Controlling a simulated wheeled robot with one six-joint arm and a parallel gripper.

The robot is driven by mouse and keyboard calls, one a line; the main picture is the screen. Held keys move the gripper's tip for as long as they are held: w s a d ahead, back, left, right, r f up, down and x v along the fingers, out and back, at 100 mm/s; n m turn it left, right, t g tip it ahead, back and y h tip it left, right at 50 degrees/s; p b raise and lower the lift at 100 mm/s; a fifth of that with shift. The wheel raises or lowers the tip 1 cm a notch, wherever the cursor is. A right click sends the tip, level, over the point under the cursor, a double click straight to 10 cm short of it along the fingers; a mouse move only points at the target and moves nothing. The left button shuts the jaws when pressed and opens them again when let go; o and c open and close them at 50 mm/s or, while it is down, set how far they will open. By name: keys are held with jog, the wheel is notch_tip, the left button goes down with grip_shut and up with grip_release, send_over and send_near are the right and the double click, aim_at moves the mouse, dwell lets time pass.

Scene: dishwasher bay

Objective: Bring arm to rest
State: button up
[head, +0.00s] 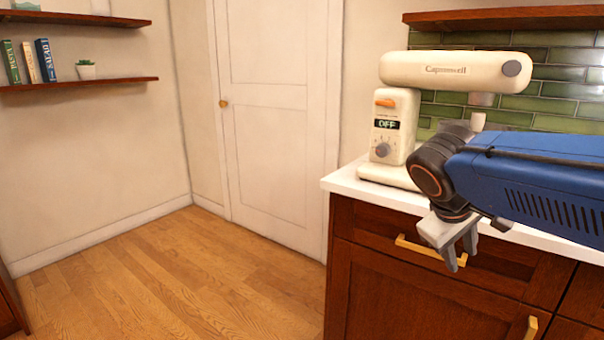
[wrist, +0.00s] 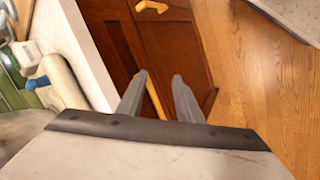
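My gripper (head: 461,255) hangs from the end of my blue arm in the head view, pointing down in front of the counter's drawer front. In the wrist view my gripper (wrist: 158,92) shows two grey fingers with a gap between them and nothing held. Beyond the fingers are brown cabinet fronts, a brass handle and the floor. The fingers appear apart from the cabinet, but the exact distance is hard to tell.
A cream stand mixer (head: 440,75) reading "OFF" stands on the white countertop (head: 345,180) beside my arm. Below are wooden cabinets (head: 400,285) with brass handles. A closed white door (head: 280,120) and wall shelves (head: 80,84) stand left. The wooden floor (head: 170,280) is clear.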

jog(key=s+a+f+m+y, duration=0.1)
jog(key=s+f+m+y, duration=0.1)
jog(key=s+f, duration=0.4)
jog(key=s+a+f+m+t+y, duration=0.1)
jog(key=s+a+f+m+y, duration=0.1)
jog(key=s+f, duration=0.4)
jog(key=shift+s+y, duration=0.3)
jog(key=shift+y, duration=0.4)
jog(key=shift+f, duration=0.1)
